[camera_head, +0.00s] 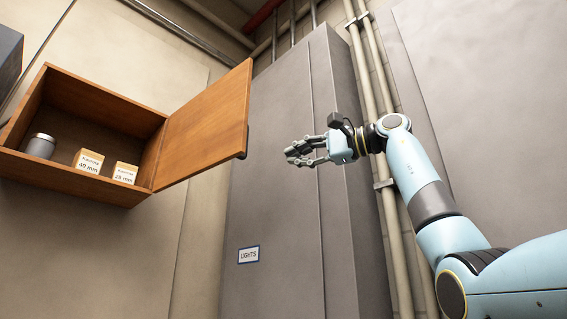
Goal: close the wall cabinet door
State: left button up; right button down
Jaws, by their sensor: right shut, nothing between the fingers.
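The wooden wall cabinet (150,192) hangs at the left of the head view, and its inside is visible. Its door (205,118) is hinged on the cabinet's right side and stands open, swung out to the right. A small dark handle (243,142) shows at the door's free edge. My right gripper (290,155) is to the right of the door's free edge, pointing left. It is shut and empty and appears apart from the door. My left gripper is not in view.
Inside the cabinet are a grey metal can (41,146) and two labelled boxes, one marked 40 mm (88,162) and one 25 mm (125,173). A tall grey locker (275,200) with a LIGHTS sign stands behind my gripper. Vertical pipes (375,80) run beside it.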

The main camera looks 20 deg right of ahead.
jog(key=w+a+p, duration=0.4)
jog(key=a+p, duration=0.1)
jog(key=a, duration=0.4)
jog(key=shift+w, duration=0.3)
jog(key=shift+a, duration=0.1)
